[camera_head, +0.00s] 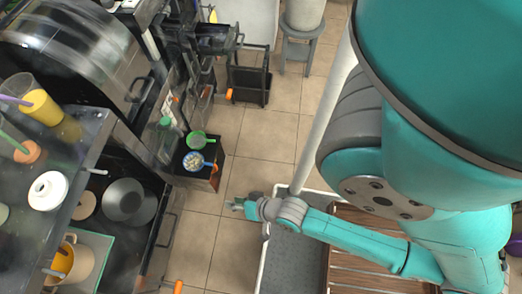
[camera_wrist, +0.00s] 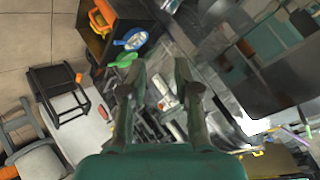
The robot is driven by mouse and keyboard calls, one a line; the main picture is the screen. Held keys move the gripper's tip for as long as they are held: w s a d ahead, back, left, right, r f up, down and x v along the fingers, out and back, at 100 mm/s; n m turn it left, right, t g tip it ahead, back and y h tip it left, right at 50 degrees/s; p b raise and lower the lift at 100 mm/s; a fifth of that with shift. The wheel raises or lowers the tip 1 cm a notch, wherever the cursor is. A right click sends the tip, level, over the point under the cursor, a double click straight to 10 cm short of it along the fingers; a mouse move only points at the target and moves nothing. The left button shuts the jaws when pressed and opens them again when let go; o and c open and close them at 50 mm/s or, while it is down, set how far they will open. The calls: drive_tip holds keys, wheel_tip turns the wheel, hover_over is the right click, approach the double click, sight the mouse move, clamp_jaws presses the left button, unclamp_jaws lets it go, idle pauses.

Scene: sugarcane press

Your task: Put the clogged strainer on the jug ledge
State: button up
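The blue strainer (camera_head: 194,161) holds pale, lumpy matter and looks like the clogged one. It lies on a small dark stand (camera_head: 212,183), beside a green strainer (camera_head: 198,140) that looks empty. In the wrist view the blue strainer (camera_wrist: 133,39) and green strainer (camera_wrist: 125,60) are at upper left, beyond the fingers. My gripper (camera_head: 236,206) is over the tiled floor, below and right of the stand. In the wrist view its fingers (camera_wrist: 161,68) are apart with nothing held between them. I cannot tell which surface is the jug ledge.
A clear green-capped bottle (camera_head: 166,137) stands left of the strainers. The counter (camera_head: 92,140) at left carries cups and a white round item. A dark pan (camera_head: 124,199) sits below it. A black rack (camera_head: 250,78) and grey stool (camera_head: 298,46) stand behind. Tiled floor between is clear.

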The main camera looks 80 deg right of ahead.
drive_tip(key=s+a+r+n+t, duration=0.1)
drive_tip(key=s+r+n, duration=0.2)
drive_tip(key=r, duration=0.4)
drive_tip(key=s+a+r+n+t+y, duration=0.1)
drive_tip(key=s+a+r+n+t, duration=0.1)
drive_tip(key=r, duration=0.4)
drive_tip(key=s+a+r+n+t+y, duration=0.1)
drive_tip(key=s+r+n, duration=0.3)
drive_tip(key=r+n, duration=0.2)
drive_tip(key=shift+a+r+t, duration=0.2)
drive_tip(key=shift+r+t, duration=0.2)
drive_tip(key=shift+r, duration=0.45)
